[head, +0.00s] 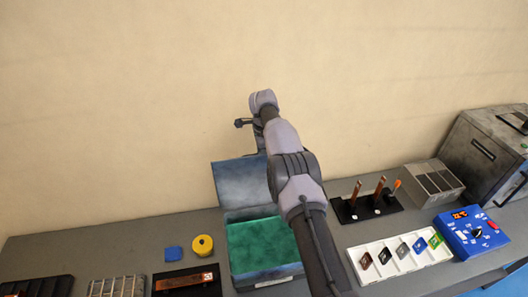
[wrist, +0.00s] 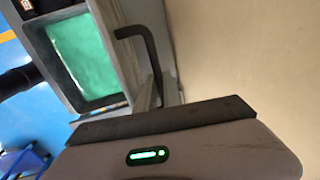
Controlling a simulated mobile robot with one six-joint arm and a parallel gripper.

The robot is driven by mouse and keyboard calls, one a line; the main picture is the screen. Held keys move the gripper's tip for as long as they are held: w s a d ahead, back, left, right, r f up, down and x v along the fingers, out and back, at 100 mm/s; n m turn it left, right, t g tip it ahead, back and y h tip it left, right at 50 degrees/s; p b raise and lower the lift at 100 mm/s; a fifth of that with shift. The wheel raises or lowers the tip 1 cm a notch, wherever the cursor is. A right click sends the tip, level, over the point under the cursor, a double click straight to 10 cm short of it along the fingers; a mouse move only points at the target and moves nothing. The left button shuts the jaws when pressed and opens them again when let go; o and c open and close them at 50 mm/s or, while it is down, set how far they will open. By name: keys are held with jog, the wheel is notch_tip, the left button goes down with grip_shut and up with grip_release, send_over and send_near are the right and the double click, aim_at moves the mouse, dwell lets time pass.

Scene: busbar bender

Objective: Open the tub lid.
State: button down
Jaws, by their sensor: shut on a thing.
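The tub (head: 265,260) stands on the bench with bright green inside it. Its blue-grey lid (head: 235,182) stands raised at the back, tilted up toward the wall, so the tub is open. In the wrist view the open tub (wrist: 92,98) is at the upper left, and the lid (wrist: 150,92) shows nearly edge-on beside a dark hooked bar (wrist: 150,50). My gripper (head: 260,145) is at the lid's upper edge and shut on the lid. My arm hides part of the lid, and the exact grip is hidden in both views.
Right of the tub are a white tray (head: 365,278) of small coloured pieces, a blue control box (head: 468,240), a black stand (head: 362,214) with upright rods, and a grey machine (head: 478,150). Left are a yellow roll (head: 203,246) and a blue block (head: 174,254). The wall is close behind.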

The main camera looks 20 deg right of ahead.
jog(key=shift+f, duration=0.15)
jog(key=c, duration=1.5)
grip_release()
jog(key=shift+w+d, duration=0.1)
jog(key=s+r, duration=0.1)
jog(key=r, duration=0.7)
jog(key=s+r+b, duration=0.1)
jog(key=s+r, duration=0.1)
jog(key=r, duration=0.7)
jog(key=shift+s+r, duration=0.15)
jog(key=shift+s, duration=0.15)
